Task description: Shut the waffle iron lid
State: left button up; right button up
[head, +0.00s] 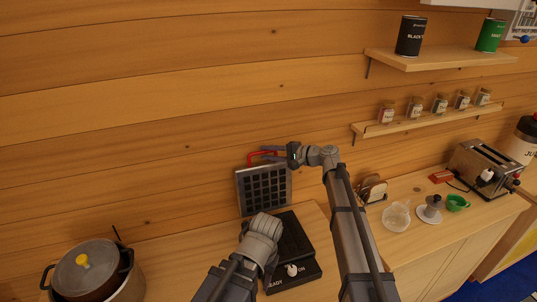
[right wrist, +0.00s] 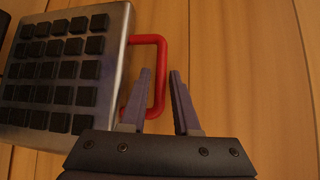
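The waffle iron stands on the counter with its lid (head: 265,188) raised nearly upright against the log wall. Its dark base (head: 303,266) lies below, partly hidden by my left arm. The lid's gridded plate (right wrist: 62,72) and red handle (right wrist: 161,60) show in the right wrist view. My right gripper (head: 268,154) is at the handle, at the lid's top edge. In the right wrist view its two fingers (right wrist: 160,75) are apart, with the handle's outer bar showing between the tips. Whether they touch it is unclear. My left arm is bent over the base; its fingers do not show.
A pot (head: 86,268) with a yellow-knobbed lid stands at the left. To the right are a glass bowl (head: 396,217), a green cup (head: 457,202) and a toaster (head: 484,166). A jar shelf (head: 428,122) is on the wall above.

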grip_shut()
dwell(1.4)
